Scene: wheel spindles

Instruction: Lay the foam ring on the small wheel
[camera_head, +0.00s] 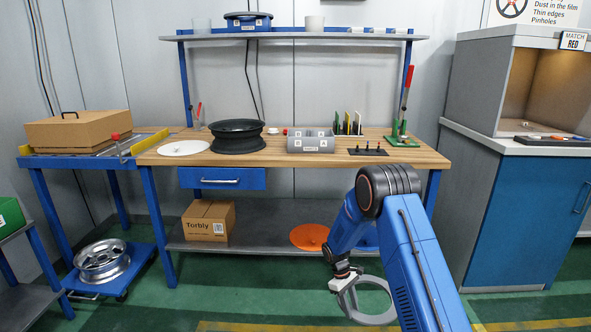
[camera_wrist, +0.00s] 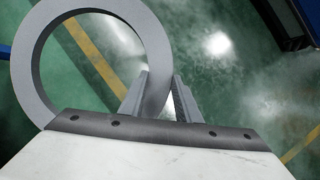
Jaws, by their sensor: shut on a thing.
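The foam ring is a flat grey ring (camera_head: 374,319), held low over the green floor in front of the bench. My gripper (camera_head: 342,284) is shut on the ring's left edge in the head view. In the wrist view my gripper's fingers (camera_wrist: 160,95) pinch the ring's band, and the ring (camera_wrist: 30,70) extends up and left. Two wheels show in the head view: a black wheel (camera_head: 238,137) lying flat on the bench and a silver spoked wheel (camera_head: 102,262) on a low blue trolley. I cannot tell which is the small wheel. Both are far from my gripper.
The wooden bench (camera_head: 300,160) also bears a white disc (camera_head: 183,148), a grey block (camera_head: 311,141), a black peg plate (camera_head: 368,151) and a green stand (camera_head: 401,138). An orange disc (camera_head: 309,237) and a carton (camera_head: 208,220) are on the lower shelf. A blue cabinet (camera_head: 521,218) stands right.

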